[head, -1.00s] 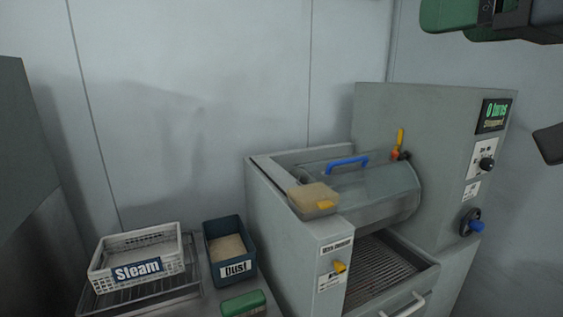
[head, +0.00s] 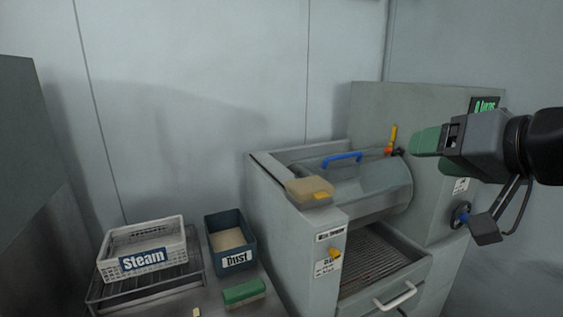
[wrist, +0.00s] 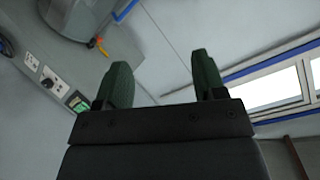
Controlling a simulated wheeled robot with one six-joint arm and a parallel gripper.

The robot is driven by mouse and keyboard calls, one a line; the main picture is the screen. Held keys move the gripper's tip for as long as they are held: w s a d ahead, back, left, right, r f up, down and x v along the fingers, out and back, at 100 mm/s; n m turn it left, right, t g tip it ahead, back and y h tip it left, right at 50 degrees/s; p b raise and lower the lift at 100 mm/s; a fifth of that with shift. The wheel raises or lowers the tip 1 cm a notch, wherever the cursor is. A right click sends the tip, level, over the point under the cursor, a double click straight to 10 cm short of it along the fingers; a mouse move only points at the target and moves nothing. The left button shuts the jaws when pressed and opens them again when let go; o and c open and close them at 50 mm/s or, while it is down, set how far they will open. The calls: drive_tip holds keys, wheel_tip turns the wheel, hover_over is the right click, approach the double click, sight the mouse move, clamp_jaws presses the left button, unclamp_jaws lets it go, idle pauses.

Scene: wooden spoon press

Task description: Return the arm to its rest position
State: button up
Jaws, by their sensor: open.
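My gripper (head: 426,141) has green fingers and shows at the right of the head view, in front of the grey machine's tall right housing (head: 365,100). It hides part of the control panel there. In the wrist view, my gripper (wrist: 160,85) has its two green fingers spread apart with nothing between them. The wrist view looks toward the wall and the window, with the machine's panel at the left.
The machine has a clear drum with a blue handle (head: 342,156) and a drawer with a white handle (head: 395,296). A white Steam basket (head: 143,250), a blue Dust bin (head: 230,243) and a green block (head: 243,291) stand at the left. A window (wrist: 285,90) shows in the wrist view.

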drive_tip(key=s+a+f+n+g+h, duration=0.1)
drive_tip(key=a+f+g+h, duration=0.15)
drive_tip(key=f, duration=1.05)
drive_tip(key=s+a+f+g+h, duration=0.15)
drive_tip(key=f+g, duration=0.25)
drive_tip(key=f, duration=0.8)
drive_tip(key=a+f+n+g+h, duration=0.1)
drive_tip(key=a+f+g, duration=0.15)
drive_tip(key=f, duration=1.05)
wheel_tip(320, 180, up, 6)
drive_tip(key=p, duration=0.5)
drive_tip(key=shift+s, duration=0.25)
drive_tip(key=shift+d, duration=0.1)
drive_tip(key=shift+c, duration=0.3)
